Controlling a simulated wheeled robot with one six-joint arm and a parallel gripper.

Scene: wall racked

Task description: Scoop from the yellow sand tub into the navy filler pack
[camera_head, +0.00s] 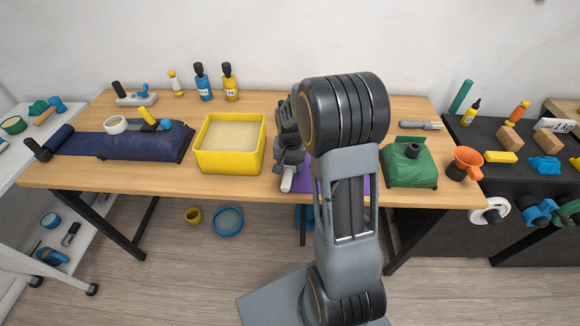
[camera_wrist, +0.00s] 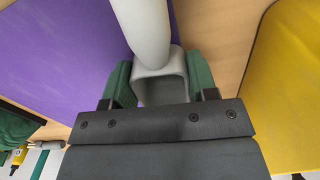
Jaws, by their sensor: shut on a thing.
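The yellow sand tub (camera_head: 204,160) stands mid-table, filled level with pale sand. Its yellow wall shows at the right of the wrist view (camera_wrist: 292,85). The navy filler pack (camera_head: 140,148) lies left of the tub, with a white ring and a yellow-and-blue item on or at it. My gripper (camera_head: 288,160) is just right of the tub, pointing down. In the wrist view its green fingers (camera_wrist: 160,85) are shut on a pale grey scoop (camera_wrist: 148,30), a rounded shaft with a squared block. The scoop's pale end (camera_head: 287,183) shows below the gripper; its bowl is not clear.
A purple mat (camera_wrist: 60,60) lies beside the scoop, partly behind my arm. Blue (camera_head: 203,84) and yellow (camera_head: 230,83) bottles stand behind the tub. Bare wood separates tub and navy pack.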

